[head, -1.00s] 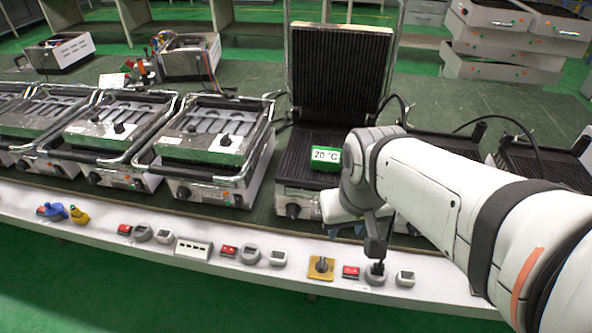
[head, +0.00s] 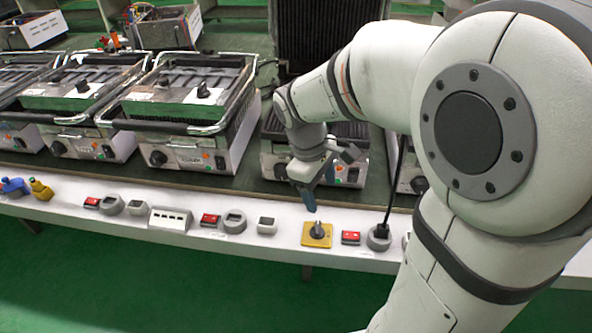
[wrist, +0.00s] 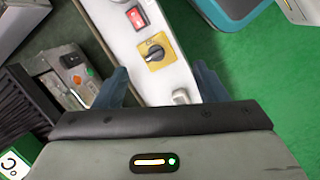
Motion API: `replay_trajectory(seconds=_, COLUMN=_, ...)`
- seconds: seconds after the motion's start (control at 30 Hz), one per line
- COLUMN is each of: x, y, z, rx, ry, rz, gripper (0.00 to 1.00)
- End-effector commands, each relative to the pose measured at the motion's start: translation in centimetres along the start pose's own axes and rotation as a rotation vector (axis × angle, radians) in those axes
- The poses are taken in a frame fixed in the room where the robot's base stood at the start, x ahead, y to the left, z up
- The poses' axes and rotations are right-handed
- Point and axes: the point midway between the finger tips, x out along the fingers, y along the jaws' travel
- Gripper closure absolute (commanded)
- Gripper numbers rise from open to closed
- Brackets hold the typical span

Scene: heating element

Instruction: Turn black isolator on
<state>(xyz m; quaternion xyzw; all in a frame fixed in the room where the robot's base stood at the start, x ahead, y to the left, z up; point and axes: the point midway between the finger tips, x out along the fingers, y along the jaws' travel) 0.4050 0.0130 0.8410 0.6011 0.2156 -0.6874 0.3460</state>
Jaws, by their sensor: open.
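The black isolator is a dark rotary knob (head: 317,230) on a square yellow plate (head: 309,241), set on the white front ledge. The knob also shows between and beyond my fingers in the wrist view (wrist: 155,53), with its handle slanted. My gripper (head: 308,203) is above and slightly behind the isolator in the head view. Its two blue fingers stand wide apart and empty in the wrist view (wrist: 162,86). The fingers appear apart from the knob.
A red switch (head: 350,238) and a socket with a black plug and upright cable (head: 381,232) stand right of the isolator. A small grey box (head: 267,226) is at its left. A contact grill (head: 282,158) stands behind. My arm covers the right side.

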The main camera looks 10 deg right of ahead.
Motion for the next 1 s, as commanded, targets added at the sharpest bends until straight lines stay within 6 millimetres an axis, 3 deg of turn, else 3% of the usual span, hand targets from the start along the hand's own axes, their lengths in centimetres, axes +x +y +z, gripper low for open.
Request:
replay_trajectory(seconds=0.03, x=3.7, y=0.1, z=-1.8, rx=-0.078, ry=-0.033, rz=0.002, gripper=0.35)
replay_trajectory(seconds=0.2, x=8.4, y=0.8, z=-5.2, rx=-0.3, ry=-0.123, rz=0.006, gripper=0.35)
replay_trajectory(seconds=0.47, x=11.2, y=1.3, z=-7.1, rx=-0.435, ry=-0.178, rz=0.006, gripper=0.35)
replay_trajectory(seconds=0.8, x=16.2, y=1.4, z=-6.2, rx=-0.438, ry=-0.18, rz=0.004, gripper=0.35)
replay_trajectory(seconds=1.0, x=18.1, y=1.6, z=-5.9, rx=-0.438, ry=-0.179, rz=0.006, gripper=0.35)
